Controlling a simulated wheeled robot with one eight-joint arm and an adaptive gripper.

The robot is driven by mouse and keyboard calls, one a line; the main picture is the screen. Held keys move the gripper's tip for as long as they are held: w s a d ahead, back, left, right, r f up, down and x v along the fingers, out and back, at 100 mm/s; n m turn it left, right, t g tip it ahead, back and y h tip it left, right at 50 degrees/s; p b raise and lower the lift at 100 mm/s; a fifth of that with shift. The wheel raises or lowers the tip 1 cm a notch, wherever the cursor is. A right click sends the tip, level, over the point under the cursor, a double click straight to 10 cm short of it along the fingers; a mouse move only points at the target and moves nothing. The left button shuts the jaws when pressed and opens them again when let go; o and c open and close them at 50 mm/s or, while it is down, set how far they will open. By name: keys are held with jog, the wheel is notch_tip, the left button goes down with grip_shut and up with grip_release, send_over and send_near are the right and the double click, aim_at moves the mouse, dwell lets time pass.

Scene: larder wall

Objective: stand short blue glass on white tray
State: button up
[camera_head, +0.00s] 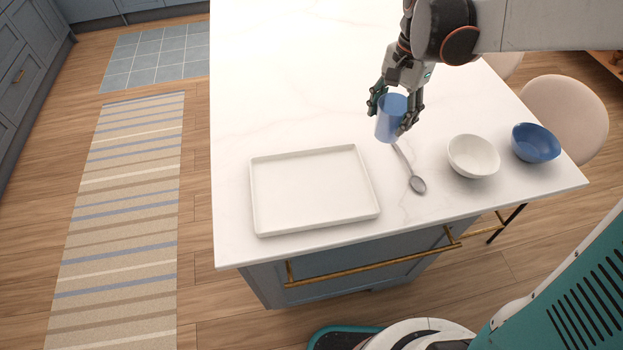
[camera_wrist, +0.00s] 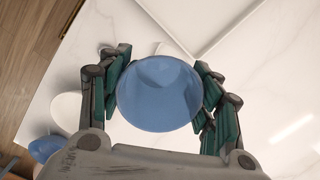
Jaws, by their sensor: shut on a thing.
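The short blue glass (camera_head: 391,119) is between the fingers of my gripper (camera_head: 396,106), held upright or nearly so above the white counter. My gripper is shut on it, with a finger on either side. In the wrist view the glass (camera_wrist: 159,93) fills the middle between the green finger pads of my gripper (camera_wrist: 160,95). The white tray (camera_head: 312,190) lies on the counter to the left of the glass and nearer the front edge, and it is empty. Part of its rim shows at the top of the wrist view (camera_wrist: 165,25).
A spoon (camera_head: 417,184) lies on the counter right of the tray, its handle end close under the glass in the head view. A white bowl (camera_head: 473,157) and a blue bowl (camera_head: 535,143) stand further right. The counter (camera_head: 290,80) behind the tray is clear.

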jog(key=s+a+r+m+p, duration=0.35)
jog(key=a+r+m, duration=0.2)
jog(key=a, duration=0.25)
jog(key=shift+m+y, duration=0.3)
jog(key=shift+m, duration=0.05)
jog(key=f+b, duration=0.1)
jog(key=f, duration=0.5)
jog(key=f+b, duration=0.2)
jog(key=f, duration=0.5)
jog(key=f+b, duration=0.2)
jog(key=f, duration=0.5)
jog(key=shift+s+d+f, duration=0.1)
jog(key=shift+s+d, duration=0.1)
jog(key=shift+s, duration=0.05)
jog(key=shift+f, duration=0.2)
jog(key=o, duration=1.4)
jog(key=shift+r, duration=0.1)
